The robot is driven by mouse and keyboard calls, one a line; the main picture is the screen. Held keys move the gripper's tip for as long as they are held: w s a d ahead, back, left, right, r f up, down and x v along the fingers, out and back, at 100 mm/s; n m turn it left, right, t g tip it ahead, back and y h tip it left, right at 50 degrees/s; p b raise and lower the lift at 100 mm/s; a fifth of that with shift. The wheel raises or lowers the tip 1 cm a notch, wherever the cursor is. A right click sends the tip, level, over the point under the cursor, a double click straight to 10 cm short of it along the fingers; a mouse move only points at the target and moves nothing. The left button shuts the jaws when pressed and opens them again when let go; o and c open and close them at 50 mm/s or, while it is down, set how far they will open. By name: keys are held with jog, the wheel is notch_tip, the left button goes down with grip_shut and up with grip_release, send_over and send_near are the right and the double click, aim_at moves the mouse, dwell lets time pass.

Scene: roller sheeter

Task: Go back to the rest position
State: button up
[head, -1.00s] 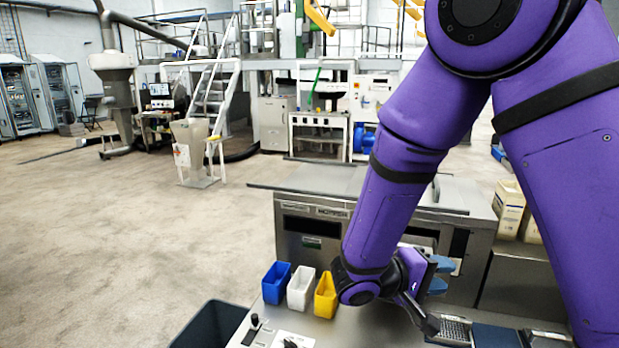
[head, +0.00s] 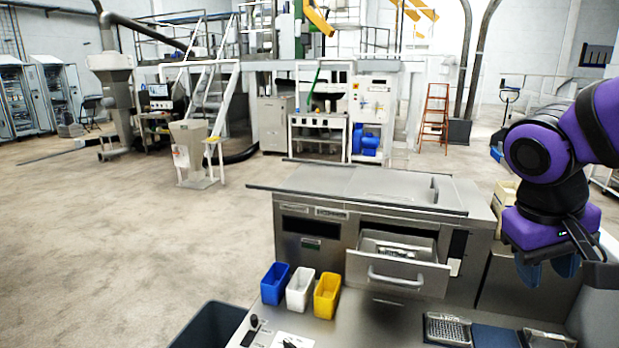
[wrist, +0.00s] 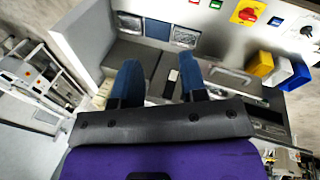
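My gripper (head: 547,270) hangs at the right side of the head view, at the end of my purple arm, clear of the counter and the drawer. In the wrist view its two blue fingers (wrist: 160,85) stand wide apart with nothing between them. The machine's drawer (head: 398,268) is pulled open at the front of the steel cabinet, with some items inside that are too small to tell.
Blue (head: 275,284), white (head: 300,289) and yellow (head: 327,296) bins stand in a row on the counter left of the drawer. A metal grater-like tray (head: 447,330) lies at the front right. A dark bin (head: 208,328) stands at front left. Open floor lies left.

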jog(key=s+a+r+t+y, duration=0.1)
jog(key=s+r+t+y, duration=0.2)
jog(key=r, duration=0.3)
jog(key=shift+s+a+t+y, duration=0.2)
jog(key=shift+s+t+y, duration=0.1)
jog(key=shift+s+t, duration=0.55)
